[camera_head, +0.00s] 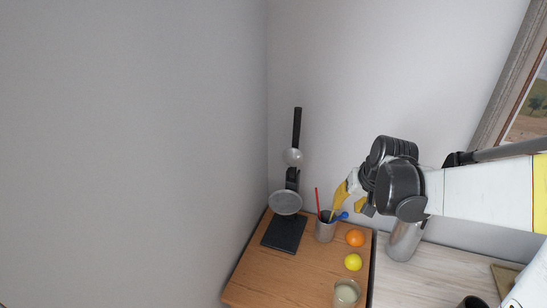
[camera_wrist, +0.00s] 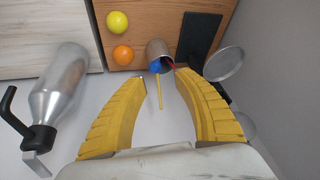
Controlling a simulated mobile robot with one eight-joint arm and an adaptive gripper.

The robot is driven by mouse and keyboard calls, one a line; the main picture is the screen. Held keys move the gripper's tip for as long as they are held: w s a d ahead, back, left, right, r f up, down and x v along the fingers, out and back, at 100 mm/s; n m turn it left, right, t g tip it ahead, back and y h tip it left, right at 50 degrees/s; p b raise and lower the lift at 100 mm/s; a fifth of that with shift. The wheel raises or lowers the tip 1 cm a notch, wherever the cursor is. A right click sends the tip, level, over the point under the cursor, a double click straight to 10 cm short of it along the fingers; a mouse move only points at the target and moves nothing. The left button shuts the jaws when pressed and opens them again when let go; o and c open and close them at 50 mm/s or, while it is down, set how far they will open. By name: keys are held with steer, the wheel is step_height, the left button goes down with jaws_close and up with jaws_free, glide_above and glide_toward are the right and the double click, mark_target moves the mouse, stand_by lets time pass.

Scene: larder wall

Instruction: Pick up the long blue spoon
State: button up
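The blue spoon (camera_head: 341,216) leans out of a grey metal cup (camera_head: 325,230) on the wooden board; its blue end also shows at the cup mouth in the wrist view (camera_wrist: 155,67). A red stick (camera_head: 317,200) and a thin yellow stick (camera_wrist: 160,93) stand in the same cup (camera_wrist: 158,49). My gripper (camera_head: 343,205) is just above and to the right of the cup in the head view. In the wrist view its yellow fingers (camera_wrist: 161,77) are spread wide and empty, with the utensil ends ahead, between the tips. The spoon's lower part is hidden in the cup.
An orange (camera_head: 355,238) and a lemon (camera_head: 353,262) lie right of the cup. A glass (camera_head: 346,294) stands near the front. A black stand with a round grey pan (camera_head: 285,202) is at left. A metal bottle (camera_head: 404,240) stands on the pale counter (camera_head: 425,275).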

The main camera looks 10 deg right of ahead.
mark_target(338, 218)
steer(key=x, duration=0.1)
steer(key=b+x, duration=0.1)
steer(key=x, duration=0.3)
steer(key=shift+w+d+f, duration=0.15)
steer(key=shift+d+f, duration=0.05)
steer(key=shift+d, duration=0.2)
steer(key=b+x, duration=0.1)
steer(key=x, duration=0.1)
steer(key=b+x, duration=0.1)
steer(key=x, duration=0.2)
steer(key=shift+a+f, duration=0.2)
steer(key=shift+f, duration=0.15)
jaws_close()
